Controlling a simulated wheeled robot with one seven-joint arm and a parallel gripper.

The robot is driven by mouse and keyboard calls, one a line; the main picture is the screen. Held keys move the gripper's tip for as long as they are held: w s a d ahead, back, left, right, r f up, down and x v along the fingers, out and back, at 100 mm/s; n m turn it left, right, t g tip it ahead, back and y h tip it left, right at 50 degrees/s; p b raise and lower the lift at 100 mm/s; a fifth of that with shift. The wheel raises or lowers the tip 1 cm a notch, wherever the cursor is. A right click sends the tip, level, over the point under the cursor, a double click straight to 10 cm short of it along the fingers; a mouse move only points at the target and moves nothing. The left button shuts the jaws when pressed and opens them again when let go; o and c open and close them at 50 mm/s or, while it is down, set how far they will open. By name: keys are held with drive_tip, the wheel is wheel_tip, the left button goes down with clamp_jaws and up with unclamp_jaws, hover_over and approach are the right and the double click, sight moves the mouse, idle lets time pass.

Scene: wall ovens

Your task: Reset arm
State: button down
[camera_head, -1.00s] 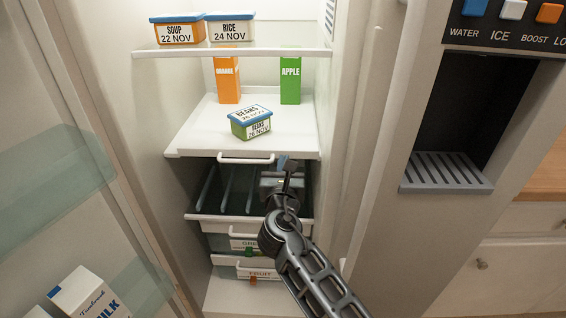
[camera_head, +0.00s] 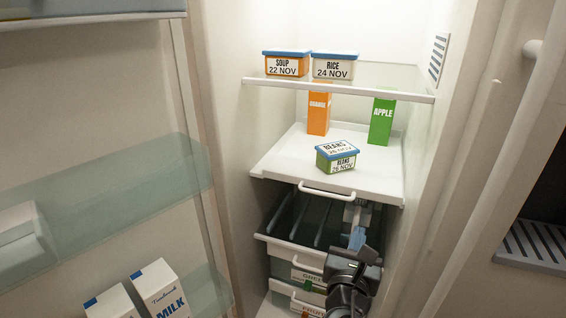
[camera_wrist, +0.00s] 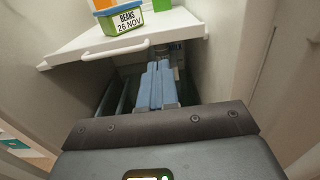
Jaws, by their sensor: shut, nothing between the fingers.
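My gripper (camera_head: 357,238) is in front of the open fridge, low down at the upper drawer, below the white pull-out shelf (camera_head: 274,165). Its two blue-grey fingers lie together with nothing between them; they also show in the wrist view (camera_wrist: 156,84), pointing into the dark space under the shelf. The green beans box (camera_head: 338,157) with a blue lid sits on the shelf, above and apart from my gripper. It shows at the top of the wrist view (camera_wrist: 124,20). My forearm is mostly out of the head view at the bottom.
The upper drawer (camera_head: 277,238) is pulled partly out under the shelf, with a fruit drawer (camera_head: 312,310) below. Soup (camera_head: 286,65) and rice (camera_head: 332,67) boxes stand on the top shelf. Orange (camera_head: 318,110) and apple (camera_head: 382,122) cartons stand behind the beans. The open door (camera_head: 100,85) is at left.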

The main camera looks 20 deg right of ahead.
drive_tip(key=s+a+f+m+y, duration=0.1)
drive_tip(key=s+f+m+y, duration=0.35)
drive_tip(key=s, duration=0.55)
drive_tip(key=s+a+f+m+y, duration=0.2)
drive_tip(key=s+f+m+y, duration=0.3)
drive_tip(key=s, duration=0.5)
drive_tip(key=s+a+r+m, duration=0.1)
drive_tip(key=s+r+m, duration=0.5)
drive_tip(key=s+m, duration=0.3)
drive_tip(key=s+a+r+m+y, duration=0.1)
drive_tip(key=s+r+m, duration=0.4)
drive_tip(key=s+m, duration=0.5)
drive_tip(key=shift+s+r, duration=0.4)
drive_tip(key=shift+s, duration=0.25)
drive_tip(key=shift+a, duration=0.2)
